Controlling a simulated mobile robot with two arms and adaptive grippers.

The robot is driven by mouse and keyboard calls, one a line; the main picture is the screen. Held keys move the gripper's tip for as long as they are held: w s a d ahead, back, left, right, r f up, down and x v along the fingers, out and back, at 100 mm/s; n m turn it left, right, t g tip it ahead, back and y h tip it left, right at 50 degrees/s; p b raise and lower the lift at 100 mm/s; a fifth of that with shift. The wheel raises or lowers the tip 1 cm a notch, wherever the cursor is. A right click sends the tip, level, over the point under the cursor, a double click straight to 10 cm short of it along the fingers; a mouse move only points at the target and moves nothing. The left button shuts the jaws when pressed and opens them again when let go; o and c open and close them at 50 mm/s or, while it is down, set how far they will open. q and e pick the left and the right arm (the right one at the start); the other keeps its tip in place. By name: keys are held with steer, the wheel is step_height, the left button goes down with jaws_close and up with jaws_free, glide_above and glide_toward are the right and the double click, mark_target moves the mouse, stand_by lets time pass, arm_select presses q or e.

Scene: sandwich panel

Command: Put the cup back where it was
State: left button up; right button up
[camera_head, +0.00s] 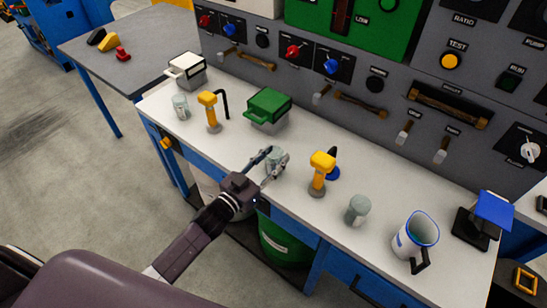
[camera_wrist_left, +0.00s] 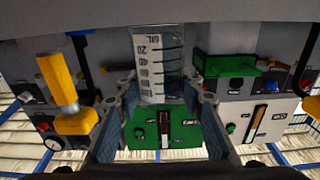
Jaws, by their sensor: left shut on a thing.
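My left gripper (camera_head: 272,164) reaches in over the front part of the white counter (camera_head: 330,235) and is shut on a small clear cup (camera_head: 277,156). In the left wrist view the cup (camera_wrist_left: 158,62) has black graduation marks and sits between the two fingers (camera_wrist_left: 165,100). I cannot tell whether its base touches the counter. A similar clear cup (camera_head: 181,106) stands at the far left, and a grey-green cup (camera_head: 357,210) stands to the right. A white mug with a blue rim (camera_head: 414,236) is further right. My right gripper is not in view.
A yellow-topped tool (camera_head: 321,172) stands close right of the held cup, and another (camera_head: 209,110) stands to the left. A green box (camera_head: 268,110) is behind left. A white box (camera_head: 186,70) and a blue-topped stand (camera_head: 485,220) are near the ends. The control panel rises behind.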

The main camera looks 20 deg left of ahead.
arm_select(q)
steer(key=shift+f, duration=0.1)
steer(key=o, duration=1.2)
steer(key=shift+s, duration=0.1)
steer(key=shift+b+v, duration=0.45)
steer(key=shift+v, duration=5.5)
